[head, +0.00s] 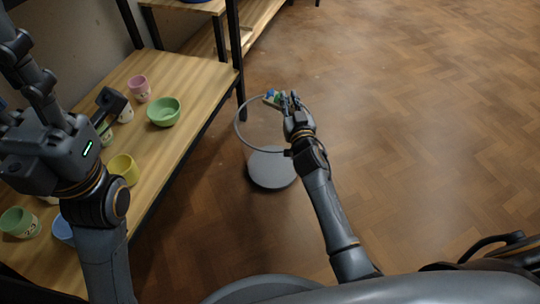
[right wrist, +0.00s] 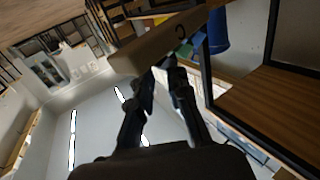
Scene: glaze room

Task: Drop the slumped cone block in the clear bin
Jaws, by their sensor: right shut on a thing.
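The slumped cone block shows in the head view as a small blue and green piece (head: 270,97) at my right gripper's tips. In the right wrist view it is a tan bar (right wrist: 150,48) with colored bits near it. My right gripper (head: 288,100) is shut on it; the fingers hide part of it, and they also show in the right wrist view (right wrist: 161,68). The clear bin (head: 238,124) shows as a thin grey ring with a grey disc below. My right gripper is at the ring's upper right, with the block over the rim area.
The wooden shelf (head: 185,78) on the left carries a pink cup (head: 138,86), a green bowl (head: 163,112), a yellow cup (head: 124,168), a green cup (head: 18,222) and other cups. Its dark post (head: 238,70) stands beside the bin. The floor to the right is clear.

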